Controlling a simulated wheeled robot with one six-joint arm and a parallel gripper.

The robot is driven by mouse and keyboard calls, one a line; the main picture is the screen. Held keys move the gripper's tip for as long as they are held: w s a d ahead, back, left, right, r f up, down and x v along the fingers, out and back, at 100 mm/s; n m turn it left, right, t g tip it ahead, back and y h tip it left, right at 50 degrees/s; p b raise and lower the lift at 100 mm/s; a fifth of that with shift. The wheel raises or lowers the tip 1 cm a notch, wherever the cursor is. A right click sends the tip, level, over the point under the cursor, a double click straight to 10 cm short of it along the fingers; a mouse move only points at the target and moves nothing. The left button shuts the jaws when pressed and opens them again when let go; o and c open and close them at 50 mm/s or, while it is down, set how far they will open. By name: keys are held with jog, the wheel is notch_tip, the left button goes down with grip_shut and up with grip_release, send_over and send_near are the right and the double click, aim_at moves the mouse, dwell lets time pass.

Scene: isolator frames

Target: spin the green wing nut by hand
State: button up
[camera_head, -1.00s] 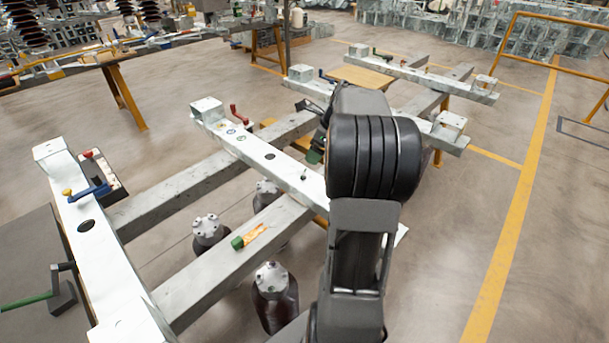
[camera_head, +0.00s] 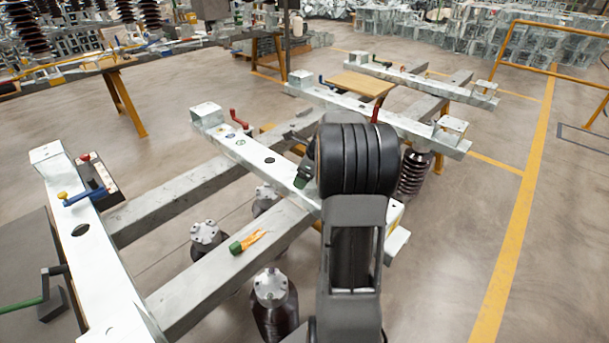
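A small dark green piece (camera_head: 303,178) shows at the left edge of my arm's big black joint, over the white steel beam (camera_head: 262,156). I cannot tell whether it is the green wing nut or a part at my arm's end. My arm rises from the bottom centre and its joint covers the right part of this beam. My gripper's fingertips cannot be made out behind the joint, so its opening and any hold are hidden. A green-ended piece with an orange strip (camera_head: 240,246) lies on the grey crossbeam (camera_head: 205,275).
A red crank handle (camera_head: 238,119) stands on the white beam. A blue handle (camera_head: 85,196) is on the left beam (camera_head: 98,270), with a green-handled tool (camera_head: 25,304) beside it. Dark insulators (camera_head: 275,305) stand below the crossbeam. Open floor (camera_head: 450,235) lies to the right.

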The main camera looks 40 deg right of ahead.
jog(key=shift+c, duration=0.3)
jog(key=c, duration=0.9)
jog(key=shift+r, duration=0.1)
jog(key=shift+p, duration=0.3)
